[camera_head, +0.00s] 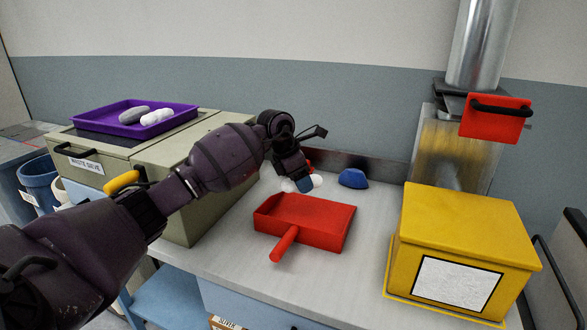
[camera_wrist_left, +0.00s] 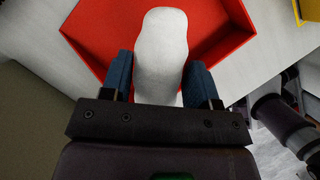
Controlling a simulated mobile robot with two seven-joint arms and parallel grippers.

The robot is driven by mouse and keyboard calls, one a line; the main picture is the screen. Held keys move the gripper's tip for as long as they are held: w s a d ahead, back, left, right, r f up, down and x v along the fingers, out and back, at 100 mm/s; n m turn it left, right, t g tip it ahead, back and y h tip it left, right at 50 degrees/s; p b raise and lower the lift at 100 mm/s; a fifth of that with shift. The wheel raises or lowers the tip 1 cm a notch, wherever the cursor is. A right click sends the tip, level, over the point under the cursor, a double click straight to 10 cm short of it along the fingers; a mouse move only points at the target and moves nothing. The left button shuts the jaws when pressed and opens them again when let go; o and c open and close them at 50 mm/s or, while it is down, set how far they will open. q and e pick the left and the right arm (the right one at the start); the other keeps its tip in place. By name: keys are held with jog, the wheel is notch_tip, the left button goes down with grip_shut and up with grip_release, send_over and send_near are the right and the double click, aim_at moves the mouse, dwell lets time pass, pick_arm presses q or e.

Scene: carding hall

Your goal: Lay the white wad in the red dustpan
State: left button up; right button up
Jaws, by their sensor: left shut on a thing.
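The white wad (camera_wrist_left: 160,60) is a pale, rounded, elongated lump between the blue fingers of my left gripper (camera_wrist_left: 158,85) in the left wrist view. The gripper is shut on it. In the head view my left gripper (camera_head: 302,184) points down just behind the red dustpan (camera_head: 315,222), with white (camera_head: 317,180) showing beside the fingers. The dustpan lies on the grey worktop, its handle toward me. In the wrist view the wad's far end overlaps the dustpan (camera_wrist_left: 100,30); the height between them cannot be told. My right gripper is not in view.
A blue rounded object (camera_head: 353,179) lies behind the dustpan. A yellow box (camera_head: 465,235) stands on the right, below a metal duct with a red flap (camera_head: 496,118). A purple tray (camera_head: 95,117) with grey and white lumps sits on the olive cabinet at left. Worktop right of the dustpan is clear.

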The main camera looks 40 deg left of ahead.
pick_arm(q)
jog(key=shift+w+a+r+n+t+y, duration=0.25)
jog(key=shift+a+n+y, duration=0.4)
jog(key=shift+n, duration=1)
jog(key=shift+w+a+r+n+t+y, duration=0.15)
jog(key=shift+w+a+n+y, duration=0.4)
jog(key=shift+n, duration=1.15)
jog(key=shift+w+a+r+n+t+y, duration=0.25)
jog(key=shift+a+n+y, duration=0.5)
jog(key=shift+n, duration=0.9)
jog(key=shift+s, duration=0.1)
